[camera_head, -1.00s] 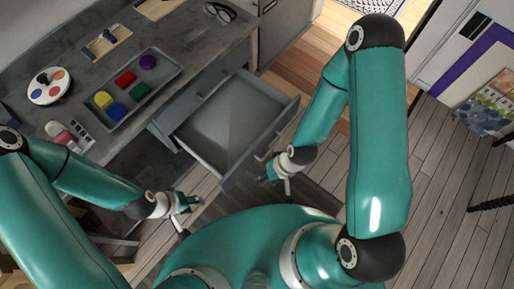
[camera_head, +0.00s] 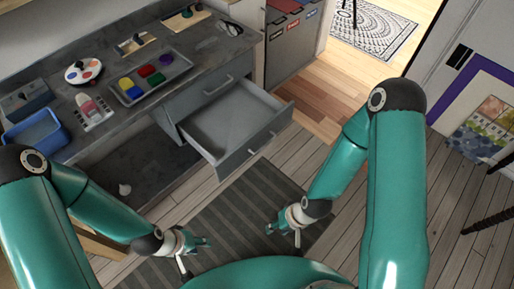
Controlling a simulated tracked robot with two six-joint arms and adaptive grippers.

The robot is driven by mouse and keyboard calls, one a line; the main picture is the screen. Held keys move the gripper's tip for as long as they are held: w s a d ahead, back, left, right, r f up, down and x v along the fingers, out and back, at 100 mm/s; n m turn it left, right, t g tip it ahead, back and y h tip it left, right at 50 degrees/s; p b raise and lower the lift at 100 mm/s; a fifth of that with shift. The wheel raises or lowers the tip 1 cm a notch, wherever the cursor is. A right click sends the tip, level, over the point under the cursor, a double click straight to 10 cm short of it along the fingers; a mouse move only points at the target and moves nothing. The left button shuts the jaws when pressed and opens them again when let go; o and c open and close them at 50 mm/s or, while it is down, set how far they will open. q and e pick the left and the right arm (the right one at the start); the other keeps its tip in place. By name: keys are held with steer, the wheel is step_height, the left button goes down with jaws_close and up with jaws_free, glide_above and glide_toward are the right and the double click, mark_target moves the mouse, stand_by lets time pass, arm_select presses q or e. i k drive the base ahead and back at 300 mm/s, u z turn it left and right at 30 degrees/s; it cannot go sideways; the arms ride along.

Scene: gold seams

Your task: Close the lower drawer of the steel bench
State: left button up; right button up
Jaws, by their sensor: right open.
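The grey steel bench (camera_head: 110,115) runs along the left and back. Its lower drawer (camera_head: 222,128) is pulled well out and looks empty, with a handle on its front panel (camera_head: 250,145). The upper drawer (camera_head: 203,92) above it is shut. My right gripper (camera_head: 284,230) is open and empty, apart from the drawer and in front of its front panel in the picture. My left gripper (camera_head: 193,254) looks open and empty, lower left of the drawer, over the striped mat. Nothing hides the drawer front.
On the bench are a tray (camera_head: 122,98) with coloured blocks, a paint palette (camera_head: 84,71), a blue bin (camera_head: 36,136) and glasses (camera_head: 230,29). A dark striped mat (camera_head: 235,215) lies before the drawer. A patterned rug (camera_head: 372,32) lies beyond.

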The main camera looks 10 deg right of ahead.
mark_target(236, 124)
steer(key=z, duration=0.6)
steer(key=i, duration=0.55)
steer(key=u, duration=1.4)
steer(key=k, duration=0.85)
steer(key=z, duration=0.25)
steer(key=i, duration=0.8)
steer(key=z, duration=0.05)
